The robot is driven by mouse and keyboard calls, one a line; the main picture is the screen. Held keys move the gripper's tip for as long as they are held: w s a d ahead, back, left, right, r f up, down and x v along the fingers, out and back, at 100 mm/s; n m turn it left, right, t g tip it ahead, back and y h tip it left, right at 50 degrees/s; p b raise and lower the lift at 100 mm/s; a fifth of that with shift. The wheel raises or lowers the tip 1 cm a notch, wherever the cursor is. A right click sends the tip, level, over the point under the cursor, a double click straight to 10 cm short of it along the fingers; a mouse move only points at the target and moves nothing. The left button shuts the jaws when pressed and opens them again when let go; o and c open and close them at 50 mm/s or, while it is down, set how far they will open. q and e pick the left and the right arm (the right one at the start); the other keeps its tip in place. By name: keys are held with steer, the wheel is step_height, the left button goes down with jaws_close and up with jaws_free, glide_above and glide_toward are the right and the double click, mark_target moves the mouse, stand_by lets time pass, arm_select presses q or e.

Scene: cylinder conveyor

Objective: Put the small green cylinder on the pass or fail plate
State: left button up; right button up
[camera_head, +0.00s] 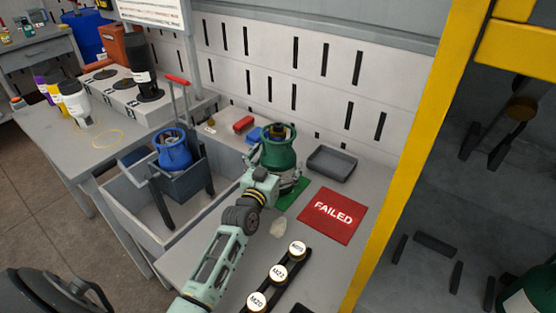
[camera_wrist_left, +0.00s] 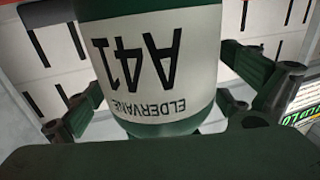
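The green cylinder (camera_head: 278,152) stands upright with a brass-coloured top at the back of the table. In the left wrist view its white label (camera_wrist_left: 160,60) reads A41 ELDERVANE, upside down. My left gripper (camera_head: 276,178) is around its lower part, with a finger on each side that seems to press against it. A green plate (camera_head: 294,196) shows partly under the gripper and cylinder; its lettering is hidden. I cannot tell whether the cylinder's base touches it. The red FAILED plate (camera_head: 332,214) lies bare to the right. My right gripper does not show.
A grey tray (camera_head: 332,163) sits behind the FAILED plate. A black holder with round M20, M22 and M25 pieces (camera_head: 278,272) is at the front. A bin with a blue cylinder (camera_head: 172,150) stands left. A yellow frame (camera_head: 415,130) bounds the right.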

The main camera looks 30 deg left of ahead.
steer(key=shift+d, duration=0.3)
arm_select(q)
steer(key=shift+s, duration=0.4)
steer(key=s+d, duration=0.1)
steer(key=s, duration=1)
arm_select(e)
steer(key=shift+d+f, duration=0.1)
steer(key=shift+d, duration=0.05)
